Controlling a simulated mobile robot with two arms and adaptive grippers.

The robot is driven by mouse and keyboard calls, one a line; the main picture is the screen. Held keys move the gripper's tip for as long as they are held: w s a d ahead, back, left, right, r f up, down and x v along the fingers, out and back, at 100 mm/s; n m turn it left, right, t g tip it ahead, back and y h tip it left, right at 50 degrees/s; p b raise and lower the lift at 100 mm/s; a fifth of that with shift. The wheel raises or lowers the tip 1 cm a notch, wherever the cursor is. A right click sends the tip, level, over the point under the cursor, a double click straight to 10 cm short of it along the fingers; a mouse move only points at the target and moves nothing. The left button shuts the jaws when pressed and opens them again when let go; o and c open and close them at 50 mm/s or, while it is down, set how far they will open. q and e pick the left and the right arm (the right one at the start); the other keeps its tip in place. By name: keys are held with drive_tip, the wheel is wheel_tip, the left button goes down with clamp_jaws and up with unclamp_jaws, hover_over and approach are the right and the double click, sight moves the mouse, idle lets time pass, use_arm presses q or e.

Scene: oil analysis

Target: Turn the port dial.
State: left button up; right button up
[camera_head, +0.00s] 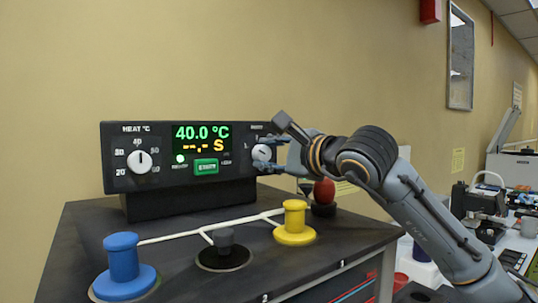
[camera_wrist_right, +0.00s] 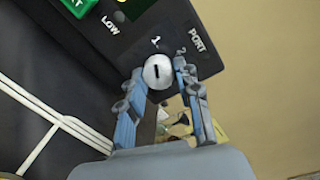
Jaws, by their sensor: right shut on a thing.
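The port dial (camera_wrist_right: 158,72) is a round white knob with a dark slot mark, on the right end of the black control panel (camera_wrist_right: 100,62). The numbers 1 and 2 and the word PORT are printed beside it. In the head view the dial (camera_head: 262,153) is partly hidden by my right gripper (camera_head: 268,154). In the wrist view the two fingers of my right gripper (camera_wrist_right: 160,80) stand on either side of the dial, shut on it. My left gripper is in neither view.
The panel also carries a white heat dial (camera_head: 140,161), a display (camera_head: 202,139) reading 40.0 °C and a green button (camera_head: 206,167). Blue (camera_head: 123,265), black (camera_head: 223,245), yellow (camera_head: 295,222) and red (camera_head: 324,191) knobbed pieces stand on the dark bench top in front.

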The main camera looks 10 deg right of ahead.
drive_tip(key=o, duration=1.2)
drive_tip(key=shift+c, duration=0.2)
drive_tip(key=v, duration=1.2)
drive_tip(key=shift+f, duration=0.1)
